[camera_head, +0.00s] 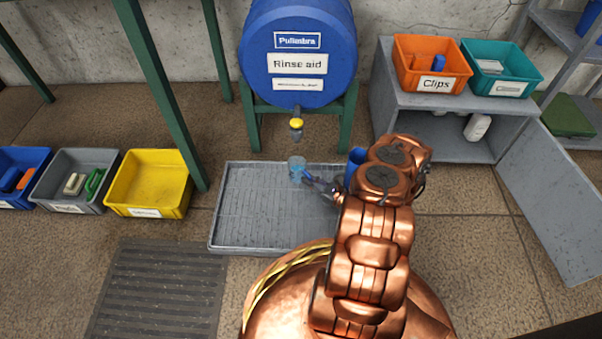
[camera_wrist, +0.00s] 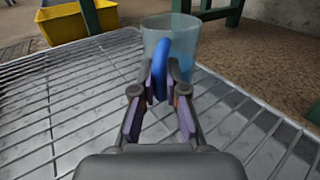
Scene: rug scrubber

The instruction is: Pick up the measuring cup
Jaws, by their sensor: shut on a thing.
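The measuring cup (camera_head: 297,168) is a small clear, bluish cup at the back of the grey grated tray (camera_head: 240,236), below the yellow tap. In the wrist view the measuring cup (camera_wrist: 184,42) stands upright just ahead, with a blue handle (camera_wrist: 161,70) facing me. My gripper (camera_wrist: 162,88) is shut on that handle, one finger on each side. In the head view my gripper (camera_head: 308,178) reaches the cup from the right. Whether the cup's base touches the tray grate is hard to tell.
A blue barrel (camera_head: 340,40) labelled "Rinse aid" stands on a green frame behind the tray, its yellow tap (camera_head: 296,124) above the cup. A yellow bin (camera_head: 148,180) is to the left. A grey cabinet (camera_head: 385,75) with orange and teal bins is at the right.

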